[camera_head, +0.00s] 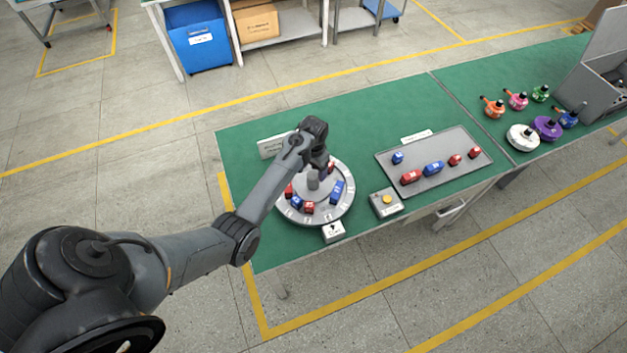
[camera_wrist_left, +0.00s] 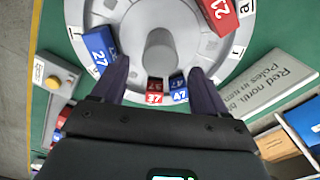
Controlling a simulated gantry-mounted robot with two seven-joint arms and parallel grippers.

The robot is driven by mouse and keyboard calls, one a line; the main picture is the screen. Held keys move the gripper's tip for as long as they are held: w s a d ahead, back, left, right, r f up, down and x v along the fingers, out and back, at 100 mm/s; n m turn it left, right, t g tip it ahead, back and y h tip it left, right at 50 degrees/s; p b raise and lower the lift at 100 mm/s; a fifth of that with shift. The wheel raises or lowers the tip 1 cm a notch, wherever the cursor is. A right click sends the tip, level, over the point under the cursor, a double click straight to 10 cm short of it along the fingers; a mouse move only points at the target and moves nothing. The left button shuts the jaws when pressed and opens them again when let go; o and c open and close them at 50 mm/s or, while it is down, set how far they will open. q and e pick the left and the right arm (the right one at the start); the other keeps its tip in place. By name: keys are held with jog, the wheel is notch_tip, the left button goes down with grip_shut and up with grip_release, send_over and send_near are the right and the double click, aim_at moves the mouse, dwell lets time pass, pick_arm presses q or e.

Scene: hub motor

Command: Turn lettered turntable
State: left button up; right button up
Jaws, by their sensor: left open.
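The round grey turntable (camera_head: 346,204) sits on the green table, with several red and blue numbered blocks around its central post (camera_head: 313,180). My left gripper (camera_head: 320,168) is above the turntable's back side. In the left wrist view the gripper (camera_wrist_left: 160,72) is open, its two dark fingers apart and empty. The post (camera_wrist_left: 160,52) shows beyond the gap. A blue block (camera_wrist_left: 97,50) is near one finger; a red block (camera_wrist_left: 154,91) and a small blue block (camera_wrist_left: 179,89) show between the fingers. Letters show on the rim. Contact cannot be told. My right gripper is not in view.
A white pointer block (camera_head: 334,233) stands at the turntable's front. A box with a yellow button (camera_head: 386,203) and a grey tray (camera_head: 455,177) of blocks lie to the right. A sign (camera_head: 273,146) stands behind. Motors and a grey case are far right.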

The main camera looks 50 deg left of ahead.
aim_at(313, 180)
pick_arm(q)
notch_tip(313, 180, down, 7)
jog(key=shift+f+b, duration=0.2)
jog(key=shift+b, duration=0.2)
grip_shut()
dwell(0.5)
